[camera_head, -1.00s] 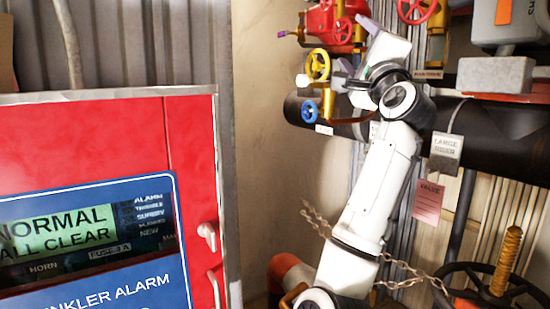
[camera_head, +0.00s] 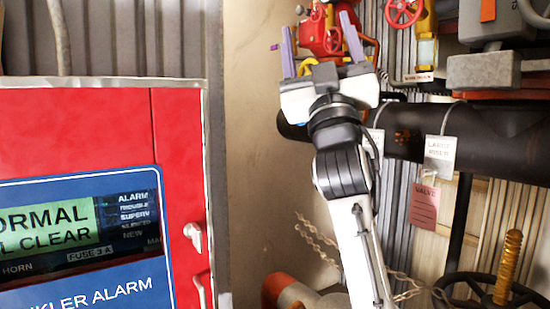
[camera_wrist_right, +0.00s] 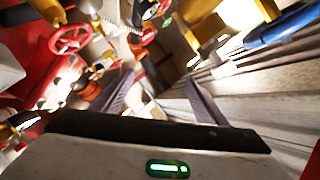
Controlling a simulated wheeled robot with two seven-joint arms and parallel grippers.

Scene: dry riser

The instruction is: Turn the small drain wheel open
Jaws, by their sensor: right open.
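Several small handwheels are near the top of the head view, and I cannot tell by label which is the drain wheel. A yellow wheel (camera_head: 307,66) shows partly behind my right gripper (camera_head: 317,25). A blue wheel (camera_head: 299,123) is mostly hidden below it. A small red wheel (camera_head: 333,41) shows between the fingers in the picture. The wrist view shows red wheels (camera_wrist_right: 70,38) beyond the fingers; I see no contact. My left gripper is out of view.
A red alarm cabinet (camera_head: 95,120) fills the left. A thick black pipe (camera_head: 490,130) runs behind my arm, with hanging tags (camera_head: 440,157). A large black handwheel (camera_head: 462,288) and a chain (camera_head: 318,240) are at lower right. Bare wall (camera_head: 250,170) lies between cabinet and arm.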

